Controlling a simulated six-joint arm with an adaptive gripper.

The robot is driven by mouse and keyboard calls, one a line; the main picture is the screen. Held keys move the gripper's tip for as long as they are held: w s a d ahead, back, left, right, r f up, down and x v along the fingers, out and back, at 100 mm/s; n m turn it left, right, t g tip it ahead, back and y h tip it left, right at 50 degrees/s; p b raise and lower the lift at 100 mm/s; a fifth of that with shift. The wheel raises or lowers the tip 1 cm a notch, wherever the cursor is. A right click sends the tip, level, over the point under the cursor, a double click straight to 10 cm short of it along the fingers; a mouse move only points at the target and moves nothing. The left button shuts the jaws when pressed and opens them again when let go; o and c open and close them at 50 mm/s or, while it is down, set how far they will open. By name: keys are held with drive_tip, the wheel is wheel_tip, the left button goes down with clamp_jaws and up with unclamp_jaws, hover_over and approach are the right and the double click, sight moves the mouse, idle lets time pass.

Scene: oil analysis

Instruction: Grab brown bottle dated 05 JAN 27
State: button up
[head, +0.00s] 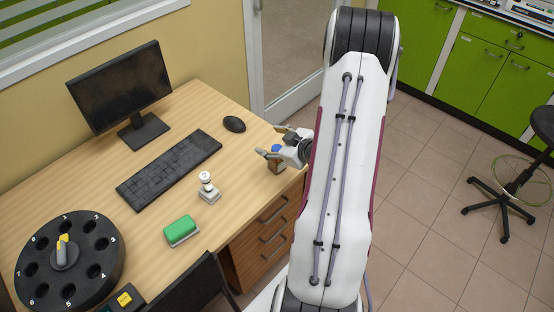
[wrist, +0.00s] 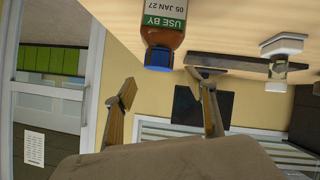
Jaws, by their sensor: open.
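A brown bottle (wrist: 163,38) with a blue cap hangs upside down in the wrist view, which is inverted. Its green and white label reads "USE BY 05 JAN 27". In the head view the bottle (head: 277,164) stands on the desk near its right edge, partly hidden by my gripper. My gripper (head: 272,141) is open and empty, its fingers pointing left over the bottle's area. In the wrist view my gripper (wrist: 166,90) has its two fingers spread, with the bottle beyond the tips and sideways between them.
The wooden desk (head: 100,205) holds a monitor (head: 120,85), keyboard (head: 170,168), mouse (head: 234,124), small white-topped device (head: 207,188), green eraser-like block (head: 181,230) and black numbered carousel (head: 68,215). A black chair back (head: 195,290) stands at the front edge.

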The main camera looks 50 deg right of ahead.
sight(277, 148)
drive_tip(key=s+f+t, duration=0.1)
drive_tip(key=s+f, duration=0.1)
drive_tip(key=shift+s+f+m, duration=0.1)
drive_tip(key=shift+f+m, duration=0.2)
drive_tip(key=shift+f, duration=0.05)
drive_tip(key=shift+s+a+f+m+t+y, duration=0.1)
drive_tip(key=shift+s+f+m+t+y, duration=0.1)
drive_tip(key=shift+s+f+t, duration=0.35)
drive_tip(key=shift+s+a+f+m+t+y, duration=0.1)
drive_tip(key=shift+s+f+m+t, duration=0.2)
drive_tip(key=shift+s, duration=0.45)
drive_tip(key=s, duration=0.1)
drive_tip(key=s+f+m+t, duration=0.1)
drive_tip(key=s+t, duration=0.1)
drive_tip(key=s, duration=0.1)
drive_tip(key=shift+a+f, duration=0.15)
drive_tip(key=shift+a, duration=0.15)
drive_tip(key=shift+s+a+m+t+h, duration=0.15)
drive_tip(key=shift+s+m+t+h, duration=0.45)
drive_tip(key=shift+s, duration=0.2)
drive_tip(key=shift+w, duration=0.1)
drive_tip(key=shift+w, duration=1.1)
drive_tip(key=shift+w+d, duration=0.1)
drive_tip(key=shift+d, duration=0.1)
drive_tip(key=shift+w, duration=0.1)
